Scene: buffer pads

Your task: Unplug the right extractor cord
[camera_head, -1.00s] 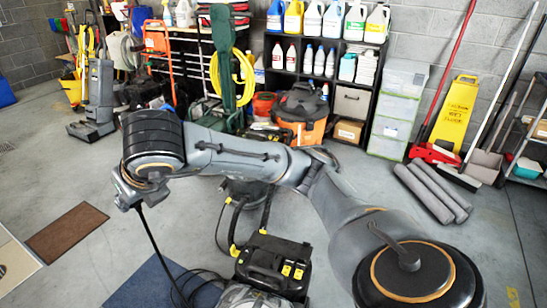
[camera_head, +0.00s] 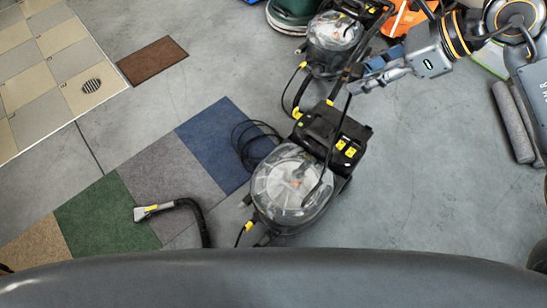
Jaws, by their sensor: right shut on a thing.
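A carpet extractor (camera_head: 290,190) with a clear domed tank and a black top with yellow parts stands in the middle. A second, similar extractor (camera_head: 335,35) stands behind it at the top. My right gripper (camera_head: 356,83) is above and right of the nearer extractor, shut on a thin black cord (camera_head: 327,170). The cord hangs from the fingers down across the nearer extractor. Its far end is hard to make out, and I see no plug or outlet clearly. My left gripper is not in view.
Coiled black cord (camera_head: 250,143) lies by the blue carpet square (camera_head: 215,130). A hose nozzle (camera_head: 152,211) rests on the green square (camera_head: 100,215). Grey rolls (camera_head: 513,122) lie at right. Grey floor (camera_head: 430,190) between them and the extractor is clear.

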